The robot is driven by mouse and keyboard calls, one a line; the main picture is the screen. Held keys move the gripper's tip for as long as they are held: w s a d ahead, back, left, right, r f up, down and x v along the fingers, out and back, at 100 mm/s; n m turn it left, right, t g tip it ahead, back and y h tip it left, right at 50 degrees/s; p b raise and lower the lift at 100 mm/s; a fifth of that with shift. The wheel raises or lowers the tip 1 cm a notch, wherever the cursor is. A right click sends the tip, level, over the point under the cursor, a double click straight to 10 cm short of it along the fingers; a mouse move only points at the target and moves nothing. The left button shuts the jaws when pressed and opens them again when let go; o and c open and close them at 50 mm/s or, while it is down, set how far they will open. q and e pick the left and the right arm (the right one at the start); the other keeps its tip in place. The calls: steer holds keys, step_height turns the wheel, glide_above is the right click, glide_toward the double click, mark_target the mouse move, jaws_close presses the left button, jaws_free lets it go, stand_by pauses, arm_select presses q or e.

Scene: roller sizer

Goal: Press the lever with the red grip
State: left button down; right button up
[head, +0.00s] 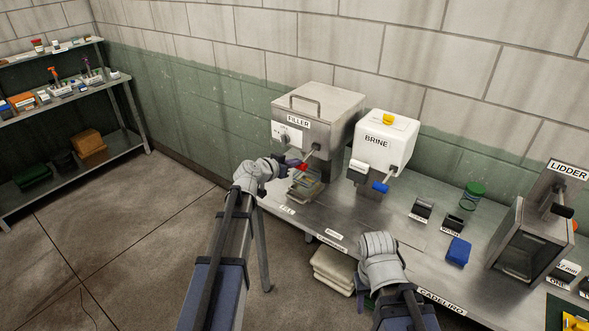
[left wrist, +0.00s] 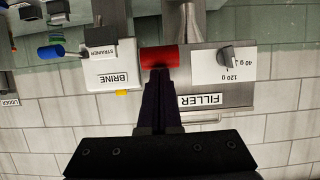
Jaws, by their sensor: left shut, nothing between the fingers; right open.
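The FILLER machine (head: 345,100) is a steel box at the back left of the bench. Its lever has a red grip (head: 303,166) at the front. In the left wrist view, which is upside down, the red grip (left wrist: 159,56) lies straight beyond my fingertips. My left gripper (head: 292,162) is shut and empty, with its dark fingers (left wrist: 160,74) at the red grip. The tips seem to meet or nearly meet it; contact is hard to tell. My right gripper (head: 361,295) is open and low by the bench's front edge, its fingers mostly hidden by my arm.
The white BRINE machine (head: 384,140) with a blue-gripped lever (head: 380,187) stands right beside the filler. A dial (left wrist: 228,54) is on the filler's front. The LIDDER (head: 535,235), a green-lidded jar (head: 472,194) and a blue block (head: 458,251) are farther right on the bench.

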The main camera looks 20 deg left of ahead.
arm_select(q)
step_height(320, 180, down, 2)
steer(key=shift+f+t+b, duration=0.1)
steer(key=shift+t+b, duration=0.2)
steer(key=shift+b, duration=0.45)
steer(key=shift+w+f+b, duration=0.15)
steer(key=shift+f+b, duration=0.75)
steer(key=shift+w+f+b, duration=0.15)
steer(key=shift+f+b, duration=0.7)
steer(key=shift+b, duration=0.05)
arm_select(e)
step_height(320, 180, down, 7)
steer(key=shift+r, duration=0.15)
arm_select(q)
steer(key=shift+d, duration=0.1)
steer(key=shift+r, duration=0.1)
arm_select(e)
steer(key=shift+r, duration=0.1)
